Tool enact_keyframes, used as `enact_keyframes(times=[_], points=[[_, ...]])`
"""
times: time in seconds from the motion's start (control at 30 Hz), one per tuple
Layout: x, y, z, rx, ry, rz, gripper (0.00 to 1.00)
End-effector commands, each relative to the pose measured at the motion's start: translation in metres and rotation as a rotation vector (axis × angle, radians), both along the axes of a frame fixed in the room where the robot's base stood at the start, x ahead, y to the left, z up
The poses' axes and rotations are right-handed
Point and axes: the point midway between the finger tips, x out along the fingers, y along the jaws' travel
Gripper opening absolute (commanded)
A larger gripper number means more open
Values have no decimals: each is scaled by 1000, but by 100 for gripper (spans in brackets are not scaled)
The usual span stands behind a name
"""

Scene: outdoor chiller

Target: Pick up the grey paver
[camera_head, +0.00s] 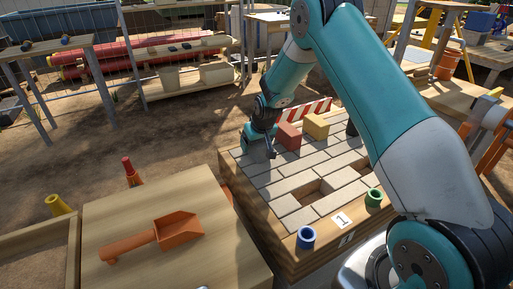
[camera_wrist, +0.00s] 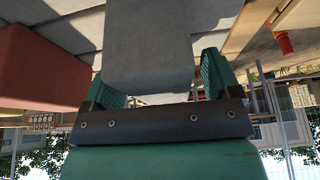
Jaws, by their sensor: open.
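The grey paver (camera_wrist: 150,45) is a plain block seen close up in the wrist view. My gripper (camera_wrist: 158,82) is open, with one green finger on each side of the paver's near end. The right finger looks very close to the paver, but I cannot tell whether either finger touches it. In the head view my gripper (camera_head: 262,143) is low over the far left part of the paved table (camera_head: 285,249). My gripper and arm appear to hide the grey paver there.
A red block (camera_head: 288,136) stands just right of my gripper, and a yellow block (camera_head: 316,126) beyond it. A striped barrier (camera_head: 305,110) stands behind. An orange scoop (camera_head: 160,236) lies on the wooden table nearby.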

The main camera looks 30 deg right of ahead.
Motion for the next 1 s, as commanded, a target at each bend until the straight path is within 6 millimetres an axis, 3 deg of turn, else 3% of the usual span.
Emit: enact_keyframes(times=[0.13,0.6,0.67,0.9,0.93,1.0], points=[[4,0,-11,0,0,0,83],[4,0,-12,0,0,0,83],[5,0,-12,0,-1,0,72],[4,0,-12,0,0,0,16],[4,0,-12,0,0,0,10],[5,0,-10,0,-4,0,10]])
